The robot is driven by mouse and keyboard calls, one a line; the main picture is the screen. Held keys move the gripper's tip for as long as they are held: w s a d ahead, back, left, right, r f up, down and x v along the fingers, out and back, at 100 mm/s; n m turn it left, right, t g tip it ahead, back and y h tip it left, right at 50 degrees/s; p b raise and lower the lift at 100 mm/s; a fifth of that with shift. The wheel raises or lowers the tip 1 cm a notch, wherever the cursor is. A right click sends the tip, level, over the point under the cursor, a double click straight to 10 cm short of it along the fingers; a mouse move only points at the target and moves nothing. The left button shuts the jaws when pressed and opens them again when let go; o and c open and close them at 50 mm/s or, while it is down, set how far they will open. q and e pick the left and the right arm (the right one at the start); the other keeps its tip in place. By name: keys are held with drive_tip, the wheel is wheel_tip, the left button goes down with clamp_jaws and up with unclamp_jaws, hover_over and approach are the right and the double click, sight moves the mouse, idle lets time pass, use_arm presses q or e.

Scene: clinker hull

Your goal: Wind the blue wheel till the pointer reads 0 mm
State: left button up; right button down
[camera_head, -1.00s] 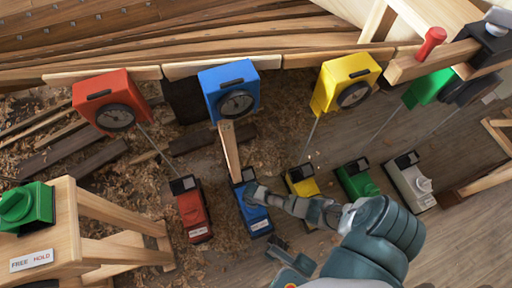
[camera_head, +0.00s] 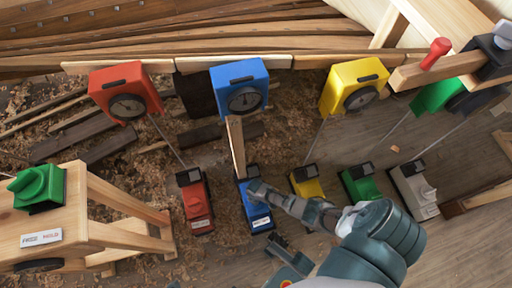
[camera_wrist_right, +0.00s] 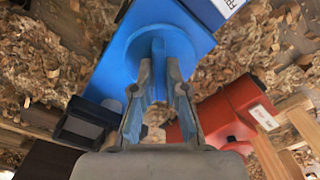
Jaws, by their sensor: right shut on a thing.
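The blue unit (camera_head: 257,213) with the blue wheel stands on the shaving-covered floor. The wheel (camera_wrist_right: 178,46) is a round blue knob with a raised fin, clear in the right wrist view. My right gripper (camera_head: 254,190) comes in from the lower right. Its fingers (camera_wrist_right: 158,92) are shut on the wheel, either side of the fin, and partly hide it. Above, the blue gauge (camera_head: 239,80) has a dark round dial (camera_head: 245,99). Its pointer is too small to read.
A red unit (camera_head: 197,205) stands left of the blue one; yellow (camera_head: 309,187), green and grey ones stand right. A wooden strip (camera_head: 236,147) rises between the blue unit and its gauge. A wooden stand (camera_head: 80,220) with a green switch (camera_head: 39,187) is at left.

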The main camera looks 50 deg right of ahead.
drive_tip(key=c, duration=1.2)
unclamp_jaws()
drive_tip(key=shift+r, duration=0.25)
wheel_tip(320, 180, up, 11)
drive_tip(key=shift+r, duration=0.15)
drive_tip(key=shift+w, duration=0.1)
